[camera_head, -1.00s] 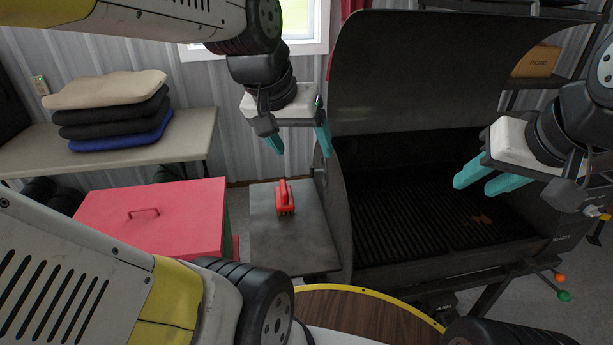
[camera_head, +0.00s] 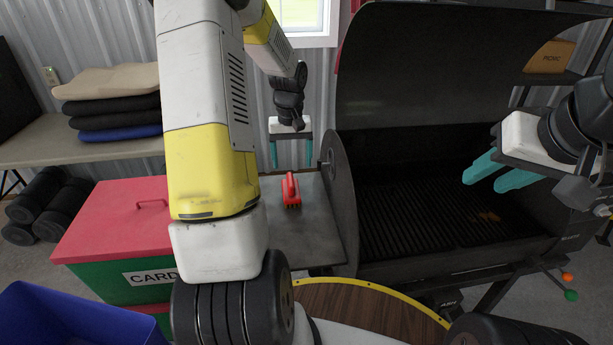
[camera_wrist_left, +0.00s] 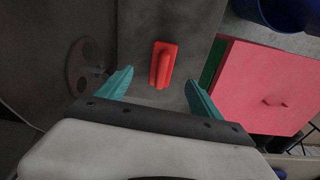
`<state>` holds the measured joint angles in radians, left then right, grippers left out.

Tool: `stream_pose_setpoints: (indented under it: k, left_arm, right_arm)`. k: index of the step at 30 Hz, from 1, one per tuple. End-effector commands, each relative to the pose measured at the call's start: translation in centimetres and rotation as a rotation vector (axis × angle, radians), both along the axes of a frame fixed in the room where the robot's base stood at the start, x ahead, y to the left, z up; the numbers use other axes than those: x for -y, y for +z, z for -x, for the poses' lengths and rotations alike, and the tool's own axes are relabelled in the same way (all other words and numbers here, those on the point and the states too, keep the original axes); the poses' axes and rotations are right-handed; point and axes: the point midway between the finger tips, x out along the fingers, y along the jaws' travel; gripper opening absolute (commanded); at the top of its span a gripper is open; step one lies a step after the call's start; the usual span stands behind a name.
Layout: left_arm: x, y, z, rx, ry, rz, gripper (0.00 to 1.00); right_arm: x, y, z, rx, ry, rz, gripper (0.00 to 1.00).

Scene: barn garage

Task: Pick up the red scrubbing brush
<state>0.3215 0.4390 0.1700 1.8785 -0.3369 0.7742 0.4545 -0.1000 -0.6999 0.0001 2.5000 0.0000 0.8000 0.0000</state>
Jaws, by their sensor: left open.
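The red scrubbing brush (camera_head: 291,189) lies on the grey side shelf (camera_head: 310,222) of the grill, its handle on top. My left gripper (camera_head: 291,160) is open and empty, teal fingers pointing down, above and behind the brush in the head view. In the left wrist view the brush (camera_wrist_left: 162,65) lies ahead of and roughly between the open fingertips (camera_wrist_left: 164,80), not touching them.
The open black grill (camera_head: 430,200) stands right of the shelf. A red-lidded green box (camera_head: 112,225) stands left, partly hidden by my left arm. A blue bin (camera_head: 60,320) is at the lower left. Folded cloths (camera_head: 110,105) lie on a bench behind.

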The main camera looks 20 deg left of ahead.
Motion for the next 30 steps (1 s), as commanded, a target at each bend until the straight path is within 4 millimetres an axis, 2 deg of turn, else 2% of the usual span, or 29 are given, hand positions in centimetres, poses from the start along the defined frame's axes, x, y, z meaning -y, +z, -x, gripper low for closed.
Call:
stream_pose_setpoints:
  k: [1,3,6,17,24,30]
  left_arm:
    - [-0.5,-1.7,-0.4,-0.019,0.015,0.006,0.75]
    - [-1.0,-3.3,-0.9,-0.036,0.035,0.011,0.75]
    - [-1.4,-4.6,-1.2,-0.049,0.05,0.014,0.75]
    - [-1.5,-8.4,-1.3,-0.057,0.058,0.016,0.75]
    - [-1.4,-11.9,-1.6,-0.056,0.056,0.016,0.75]
    - [-1.4,-13.0,-1.7,-0.054,0.056,0.015,0.75]
  right_arm:
    - [0.0,0.0,0.0,0.0,0.0,0.0,0.38]
    - [0.0,0.0,0.0,0.0,0.0,0.0,0.38]
    - [0.0,0.0,0.0,0.0,0.0,0.0,0.38]
    - [0.0,0.0,0.0,0.0,0.0,0.0,0.38]
    - [0.0,0.0,0.0,0.0,0.0,0.0,0.38]
    - [0.0,0.0,0.0,0.0,0.0,0.0,0.38]
